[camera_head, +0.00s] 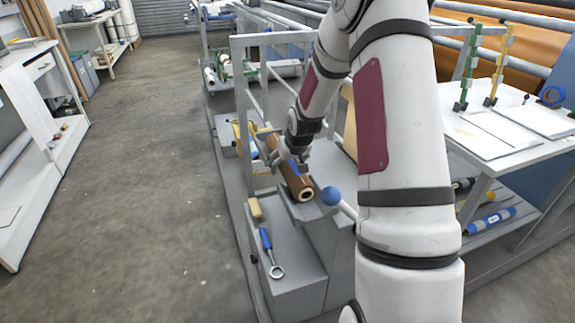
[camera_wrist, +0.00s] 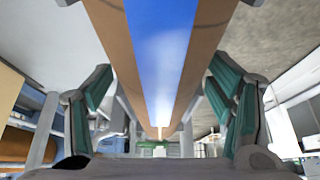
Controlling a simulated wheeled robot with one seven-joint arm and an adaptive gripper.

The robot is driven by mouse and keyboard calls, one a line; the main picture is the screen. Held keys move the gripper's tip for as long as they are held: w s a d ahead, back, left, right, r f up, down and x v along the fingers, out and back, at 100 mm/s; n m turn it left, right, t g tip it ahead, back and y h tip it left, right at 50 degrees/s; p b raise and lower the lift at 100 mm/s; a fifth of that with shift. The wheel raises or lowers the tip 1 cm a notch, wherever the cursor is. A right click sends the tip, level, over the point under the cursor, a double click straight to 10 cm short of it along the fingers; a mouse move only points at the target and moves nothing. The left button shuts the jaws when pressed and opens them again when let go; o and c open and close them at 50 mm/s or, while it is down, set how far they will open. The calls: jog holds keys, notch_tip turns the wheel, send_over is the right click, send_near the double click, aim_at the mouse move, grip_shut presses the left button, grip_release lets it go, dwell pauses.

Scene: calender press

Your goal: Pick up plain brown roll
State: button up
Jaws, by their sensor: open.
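A brown roll (camera_head: 303,190) with a pale hollow end lies tilted on a grey rest of the machine in the head view. A blue patch shows on it beside the gripper. In the wrist view, a long brown roll (camera_wrist: 112,40) with a wide blue band along its middle fills the top centre. My gripper (camera_head: 288,163) is over the roll in the head view. Its green-padded fingers (camera_wrist: 160,100) stand apart on either side of the roll in the wrist view, with gaps visible. The far fingertips are partly hidden in the head view.
A grey step beside the roll holds a tan block (camera_head: 255,208) and a blue-handled ring tool (camera_head: 267,245). A blue ball knob (camera_head: 331,197) stands close to the roll's right. A white table (camera_head: 490,135) is at right. Open floor (camera_head: 140,190) lies to the left.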

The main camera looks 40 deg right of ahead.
jog(key=c, duration=1.6)
jog(key=shift+r, duration=0.1)
